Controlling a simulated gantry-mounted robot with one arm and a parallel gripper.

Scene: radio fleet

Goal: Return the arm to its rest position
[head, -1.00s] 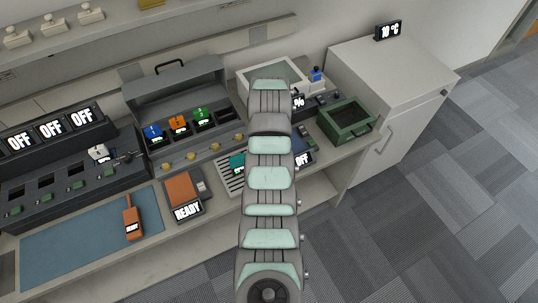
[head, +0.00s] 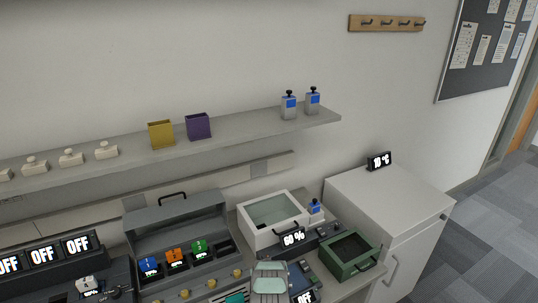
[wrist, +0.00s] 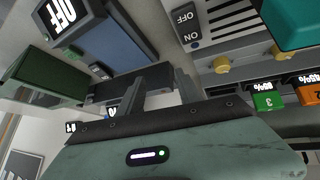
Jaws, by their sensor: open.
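My arm (head: 269,283) shows at the bottom edge of the head view, with only its upper pale-green links in frame. My gripper (wrist: 156,90) shows in the wrist view, its two dark fingers apart with nothing between them. It hangs over the workbench equipment. A dark unit with an OFF display (wrist: 62,16) is at the upper left of the wrist view. A green open box is to the left there. The gripper itself is out of frame in the head view.
A green bin (head: 349,256) and a white tray (head: 270,222) stand on the bench near the arm. A white cabinet (head: 386,205) is at the right. A wall shelf (head: 240,128) holds small boxes and bottles. Carpeted floor at the right is clear.

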